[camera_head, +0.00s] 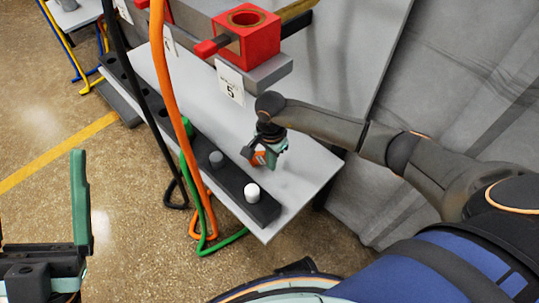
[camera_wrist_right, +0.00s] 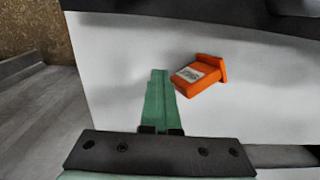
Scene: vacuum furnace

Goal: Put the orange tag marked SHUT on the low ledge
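The orange tag (camera_wrist_right: 199,75) lies on a pale grey surface in the right wrist view, with a white label whose lettering is too small to read surely. In the head view the tag (camera_head: 258,158) shows partly behind my right gripper (camera_head: 267,156), low over the pale ledge (camera_head: 308,160). In the wrist view the green fingers of that gripper (camera_wrist_right: 159,78) look closed together. The tag is to the right of their tips, not between them. My left gripper (camera_head: 42,225) is at the lower left, one green finger upright and spread outward, the other mostly out of frame.
A dark strip (camera_head: 232,183) with a white peg (camera_head: 252,193) and a grey peg (camera_head: 216,159) runs along the ledge's front. Orange (camera_head: 166,90), black and green cables hang before it. A red block (camera_head: 247,45) stands above. A grey curtain (camera_head: 440,110) is at right.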

